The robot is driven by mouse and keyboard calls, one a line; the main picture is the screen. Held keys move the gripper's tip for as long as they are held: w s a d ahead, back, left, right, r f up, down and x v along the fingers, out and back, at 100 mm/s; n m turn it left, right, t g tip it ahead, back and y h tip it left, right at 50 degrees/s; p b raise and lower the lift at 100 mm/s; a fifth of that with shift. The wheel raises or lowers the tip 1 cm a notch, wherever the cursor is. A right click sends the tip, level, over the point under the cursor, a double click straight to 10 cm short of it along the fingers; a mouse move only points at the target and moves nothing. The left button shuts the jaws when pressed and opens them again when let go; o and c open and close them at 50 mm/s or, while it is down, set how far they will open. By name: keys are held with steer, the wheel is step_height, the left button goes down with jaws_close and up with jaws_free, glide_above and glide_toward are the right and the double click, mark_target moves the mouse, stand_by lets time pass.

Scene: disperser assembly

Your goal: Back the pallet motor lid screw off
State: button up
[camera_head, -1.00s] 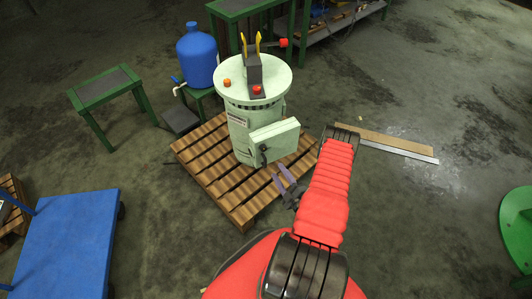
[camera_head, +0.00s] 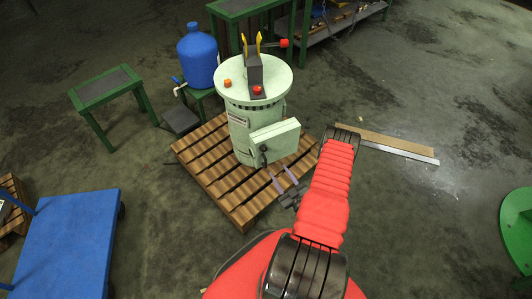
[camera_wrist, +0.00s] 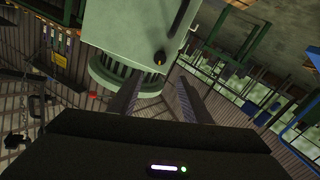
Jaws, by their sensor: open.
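The pale green motor (camera_head: 240,128) stands upright on a wooden pallet (camera_head: 196,161). A pale green box with a flat lid (camera_head: 275,143) sticks out from its lower side; it also shows in the wrist view (camera_wrist: 132,25). A small brass-coloured round piece (camera_wrist: 159,58) sits on the box's lower edge, beside a dark rod. I cannot tell for sure if this is the lid screw. My gripper (camera_head: 279,174) is open and empty just below the box. In the wrist view my gripper (camera_wrist: 160,76) has its fingers on either side of the brass piece, apparently short of it.
A blue jug (camera_head: 197,56) stands on a green stand behind the motor. A green stool (camera_head: 105,85) is at the left and a blue cart (camera_head: 68,240) at the lower left. A long flat bar (camera_head: 385,145) lies on the floor to the right. Floor at the right is mostly clear.

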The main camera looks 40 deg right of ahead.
mark_target(264, 150)
steer(key=x, duration=1.3)
steer(key=shift+w, duration=0.4)
steer(key=shift+c, duration=0.5)
steer(key=c, duration=0.9)
